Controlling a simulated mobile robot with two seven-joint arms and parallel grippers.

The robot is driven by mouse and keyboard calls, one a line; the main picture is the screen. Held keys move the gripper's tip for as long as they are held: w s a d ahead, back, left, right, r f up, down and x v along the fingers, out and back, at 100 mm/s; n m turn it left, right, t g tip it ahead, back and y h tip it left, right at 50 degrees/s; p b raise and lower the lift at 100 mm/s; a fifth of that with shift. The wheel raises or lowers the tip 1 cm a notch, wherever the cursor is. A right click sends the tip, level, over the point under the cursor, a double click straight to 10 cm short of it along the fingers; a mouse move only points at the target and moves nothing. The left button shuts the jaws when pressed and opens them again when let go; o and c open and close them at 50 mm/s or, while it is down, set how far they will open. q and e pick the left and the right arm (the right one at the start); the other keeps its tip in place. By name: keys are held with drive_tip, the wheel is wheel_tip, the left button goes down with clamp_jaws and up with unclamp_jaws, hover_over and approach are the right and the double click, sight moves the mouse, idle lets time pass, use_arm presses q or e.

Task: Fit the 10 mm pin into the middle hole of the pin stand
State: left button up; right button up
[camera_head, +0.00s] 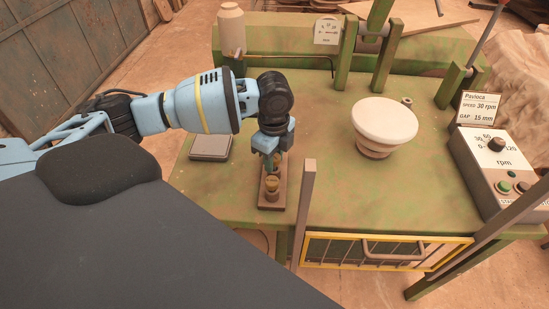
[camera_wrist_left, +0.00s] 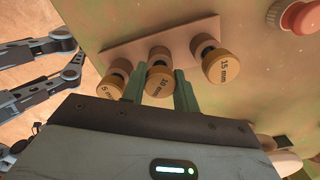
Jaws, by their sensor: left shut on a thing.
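The pin stand (camera_head: 264,205) is a brown block near the front of the green table; it also shows in the left wrist view (camera_wrist_left: 128,50). It bears a row of pins with yellow labelled caps. The 10 mm pin (camera_wrist_left: 158,84) is in the middle, between a 15 mm pin (camera_wrist_left: 222,66) and a smaller pin (camera_wrist_left: 111,86) marked 5 mm. My left gripper (camera_head: 272,158) points down over the stand, shut on the 10 mm pin, a finger on each side. The pin lines up with the middle place; I cannot tell how deep it sits. My right gripper is not in view.
A grey square plate (camera_head: 211,147) lies left of the stand. A cream bowl-shaped part (camera_head: 385,121) stands to the right, the control box (camera_head: 497,160) beyond it. A post (camera_head: 305,205) rises close to the stand's right. Table between post and bowl is clear.

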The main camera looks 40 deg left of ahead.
use_arm(q)
drive_tip(key=shift+f, duration=0.25)
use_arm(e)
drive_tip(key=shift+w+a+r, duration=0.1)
use_arm(q)
drive_tip(key=o, duration=1)
drive_tip(key=shift+r, duration=0.2)
wheel_tip(320, 180, up, 12)
drive_tip(key=p, duration=0.1)
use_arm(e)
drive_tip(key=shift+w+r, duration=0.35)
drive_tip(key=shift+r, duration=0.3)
use_arm(q)
drive_tip(key=shift+f, duration=0.15)
